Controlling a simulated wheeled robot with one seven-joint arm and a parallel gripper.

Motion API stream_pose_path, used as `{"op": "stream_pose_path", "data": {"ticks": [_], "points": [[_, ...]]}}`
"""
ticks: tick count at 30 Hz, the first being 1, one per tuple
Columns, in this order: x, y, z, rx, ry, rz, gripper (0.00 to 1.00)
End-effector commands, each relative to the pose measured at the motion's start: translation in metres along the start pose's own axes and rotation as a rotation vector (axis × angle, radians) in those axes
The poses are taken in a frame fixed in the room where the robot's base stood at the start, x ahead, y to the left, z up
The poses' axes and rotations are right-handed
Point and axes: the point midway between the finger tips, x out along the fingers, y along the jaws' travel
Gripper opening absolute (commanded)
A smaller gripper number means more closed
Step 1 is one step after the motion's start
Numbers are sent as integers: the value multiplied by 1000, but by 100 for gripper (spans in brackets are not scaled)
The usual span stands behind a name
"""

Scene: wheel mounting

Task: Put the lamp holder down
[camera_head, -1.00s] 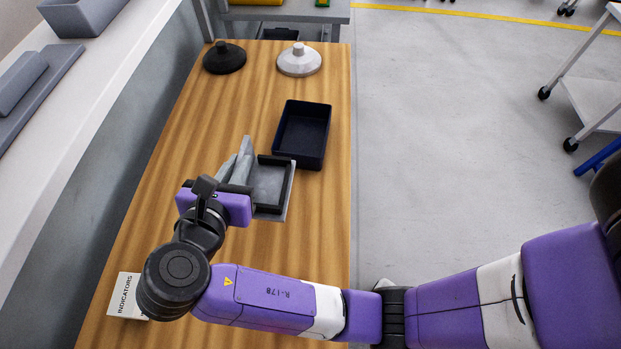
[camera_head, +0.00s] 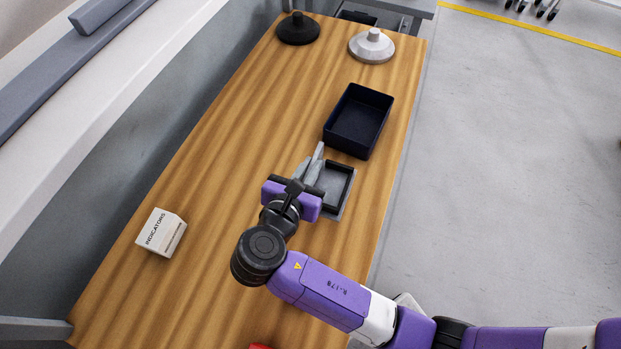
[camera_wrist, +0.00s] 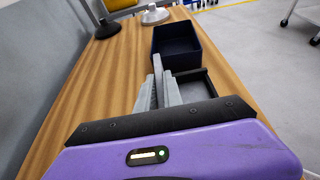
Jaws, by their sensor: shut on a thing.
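My gripper (camera_head: 313,168) is low over the middle of the wooden table, pointing toward its far end. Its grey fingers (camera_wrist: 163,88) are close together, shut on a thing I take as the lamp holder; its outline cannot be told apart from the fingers. Right beside the fingers, on their right, is a grey plate with a black raised frame (camera_head: 345,180), also seen in the wrist view (camera_wrist: 194,84). Whether the fingers or the held thing touch the plate or table cannot be told.
A dark open bin (camera_head: 336,138) stands just beyond the plate. A black round base (camera_head: 297,30) and a white one (camera_head: 371,47) stand at the far end. A white INDICATORS box (camera_head: 161,233) is at the left.

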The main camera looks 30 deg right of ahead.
Motion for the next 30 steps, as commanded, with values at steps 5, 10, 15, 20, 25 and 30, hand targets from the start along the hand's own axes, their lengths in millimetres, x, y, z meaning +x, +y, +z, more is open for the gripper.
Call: {"op": "stream_pose_path", "data": {"ticks": [5, 10, 15, 20, 25, 30], "points": [[5, 0, -12, 0, -1, 0, 0], [14, 0, -34, -4, -1, 1, 0], [20, 0, -49, 0, -1, 0, 0], [20, 0, -50, 2, -1, 0, 0], [21, 0, -50, 1, -1, 0, 0], [21, 0, -52, 0, 0, 1, 32]]}}
